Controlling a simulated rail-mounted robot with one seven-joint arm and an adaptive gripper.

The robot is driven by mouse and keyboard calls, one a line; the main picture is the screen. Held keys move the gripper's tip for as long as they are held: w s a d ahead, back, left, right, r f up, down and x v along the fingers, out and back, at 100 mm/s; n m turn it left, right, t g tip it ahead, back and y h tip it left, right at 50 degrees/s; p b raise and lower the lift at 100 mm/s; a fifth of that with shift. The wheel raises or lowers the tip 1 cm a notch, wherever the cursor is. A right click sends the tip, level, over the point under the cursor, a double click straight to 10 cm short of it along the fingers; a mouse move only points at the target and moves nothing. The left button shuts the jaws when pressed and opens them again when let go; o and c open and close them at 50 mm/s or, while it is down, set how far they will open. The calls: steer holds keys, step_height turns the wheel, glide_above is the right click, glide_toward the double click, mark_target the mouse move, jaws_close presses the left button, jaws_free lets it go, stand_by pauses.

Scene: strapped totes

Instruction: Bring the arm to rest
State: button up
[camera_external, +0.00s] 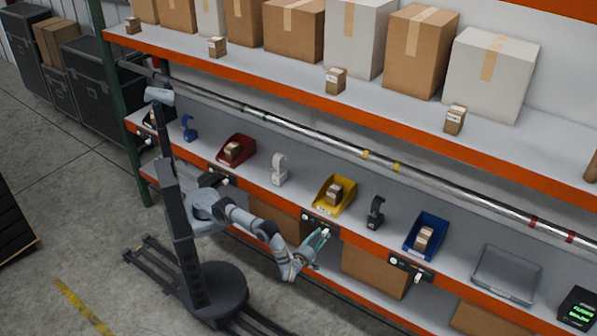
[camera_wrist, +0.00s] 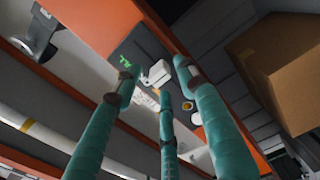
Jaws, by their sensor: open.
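My gripper (camera_external: 318,240) is at the end of my bent arm, in front of the orange edge of the lower shelf, below the yellow tote (camera_external: 347,207). Its teal fingers (camera_wrist: 155,78) are spread open, with nothing held between them. A dark panel with a white lever (camera_external: 326,232) is just beyond the fingertips. In the wrist view the white lever (camera_wrist: 157,74) shows between the fingers, beside a green display (camera_wrist: 125,63). I cannot tell whether a finger touches the lever.
A red tote (camera_external: 248,149), a blue tote (camera_external: 440,229) and an empty grey tray (camera_external: 486,285) stand along the shelf. A cardboard box (camera_external: 374,271) sits below, right of my gripper; it also shows in the wrist view (camera_wrist: 283,60). The floor (camera_external: 75,200) left of my base is open.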

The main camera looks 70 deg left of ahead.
steer(key=shift+w+a, duration=0.25)
steer(key=shift+w, duration=0.15)
steer(key=shift+s+a, duration=0.1)
steer(key=shift+a, duration=0.2)
